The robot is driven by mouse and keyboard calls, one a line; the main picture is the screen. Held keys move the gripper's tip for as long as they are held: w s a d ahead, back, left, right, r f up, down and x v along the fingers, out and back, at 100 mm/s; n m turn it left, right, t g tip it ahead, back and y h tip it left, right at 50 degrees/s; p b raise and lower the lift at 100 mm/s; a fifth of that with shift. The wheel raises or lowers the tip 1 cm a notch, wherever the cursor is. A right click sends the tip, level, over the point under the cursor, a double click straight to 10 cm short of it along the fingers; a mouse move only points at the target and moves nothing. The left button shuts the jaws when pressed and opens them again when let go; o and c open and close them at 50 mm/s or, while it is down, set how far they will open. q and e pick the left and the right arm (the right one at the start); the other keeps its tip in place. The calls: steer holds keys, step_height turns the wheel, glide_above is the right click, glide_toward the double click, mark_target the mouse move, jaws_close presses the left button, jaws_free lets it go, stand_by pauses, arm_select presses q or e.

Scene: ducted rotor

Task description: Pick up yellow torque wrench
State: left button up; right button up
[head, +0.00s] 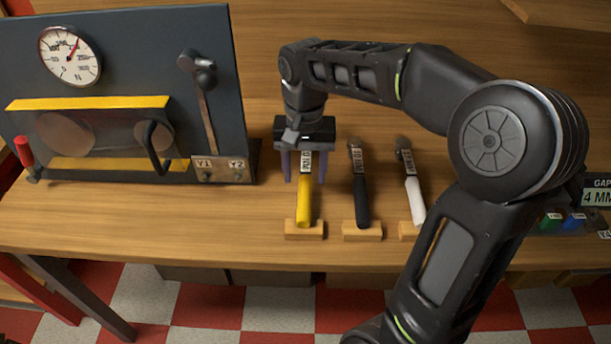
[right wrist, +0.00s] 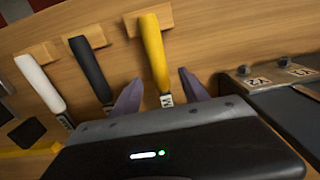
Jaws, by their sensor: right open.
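The yellow torque wrench (head: 304,204) lies on the wooden bench, its handle end on a small wooden block and pointing toward the bench's front edge. Its labelled shaft runs back under my right gripper (head: 304,175). The right gripper is open, pointing down, with one purple finger on each side of the wrench shaft. In the right wrist view the yellow handle (right wrist: 155,55) shows between the two spread fingers (right wrist: 160,92). The wrench's head end is hidden by the gripper body. I cannot tell whether the fingers touch the wrench. My left gripper is not in view.
A black-handled wrench (head: 361,200) and a white-handled wrench (head: 415,200) lie to the right on similar blocks. A dark panel (head: 120,50) with a gauge and lever stands left of the gripper. Small coloured items (head: 573,222) sit at the far right.

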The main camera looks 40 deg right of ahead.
mark_target(305, 185)
steer(key=shift+f, duration=0.5)
steer(key=shift+f, duration=0.1)
step_height(305, 185, down, 5)
steer(key=shift+w+d, duration=0.1)
steer(key=shift+w, duration=0.05)
steer(key=shift+c, duration=0.3)
jaws_close()
stand_by(0.5)
